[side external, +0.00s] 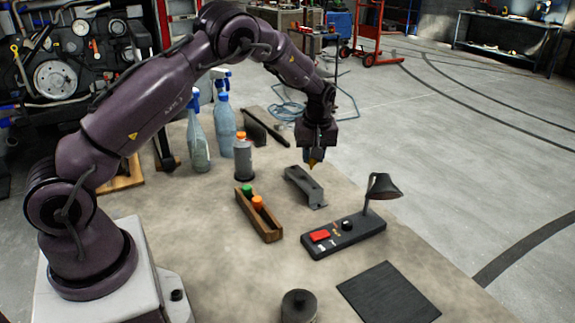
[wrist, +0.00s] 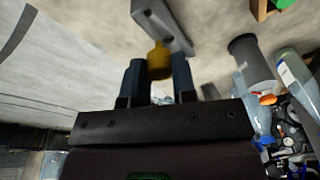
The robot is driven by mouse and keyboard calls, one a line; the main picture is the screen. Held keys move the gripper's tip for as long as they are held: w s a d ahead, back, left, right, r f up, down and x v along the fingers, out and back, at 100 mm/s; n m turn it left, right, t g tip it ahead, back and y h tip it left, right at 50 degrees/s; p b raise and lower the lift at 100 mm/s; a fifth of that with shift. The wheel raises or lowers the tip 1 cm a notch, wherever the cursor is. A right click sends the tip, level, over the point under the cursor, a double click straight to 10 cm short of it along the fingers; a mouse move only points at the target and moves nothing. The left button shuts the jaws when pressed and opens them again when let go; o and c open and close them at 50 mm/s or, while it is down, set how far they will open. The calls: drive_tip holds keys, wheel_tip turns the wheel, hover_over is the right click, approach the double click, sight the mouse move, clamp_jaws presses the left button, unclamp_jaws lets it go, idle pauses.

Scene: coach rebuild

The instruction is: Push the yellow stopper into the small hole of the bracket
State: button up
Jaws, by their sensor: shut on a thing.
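My gripper (side external: 315,153) is shut on the yellow stopper (side external: 312,163), above the far end of the grey bracket (side external: 301,184). In the wrist view the stopper (wrist: 160,62) sits between the two blue fingers of my gripper (wrist: 159,68), its narrower neck pointing away from the palm. The bracket (wrist: 167,24) lies just beyond the stopper and partly runs out of the frame top. Whether the stopper touches the bracket cannot be told.
A wooden tray (side external: 268,229) with a green and an orange stopper stands left of the bracket. A black control box (side external: 345,239) with a red button and a lamp (side external: 383,187) is to the right. Bottles (side external: 197,143) and a grey cylinder (side external: 243,162) stand behind the tray.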

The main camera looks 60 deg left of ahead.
drive_tip(key=shift+w+d+r, duration=0.2)
drive_tip(key=shift+w+r, duration=0.3)
drive_tip(key=shift+w, duration=0.1)
drive_tip(key=shift+s+f+n, duration=0.15)
drive_tip(key=shift+f+n, duration=0.05)
drive_tip(key=shift+n, duration=0.1)
drive_tip(key=shift+f, duration=3.15)
drive_tip(key=shift+f, duration=0.75)
drive_tip(key=o, duration=1.4)
drive_tip(key=shift+o, duration=0.2)
drive_tip(key=shift+r, duration=3)
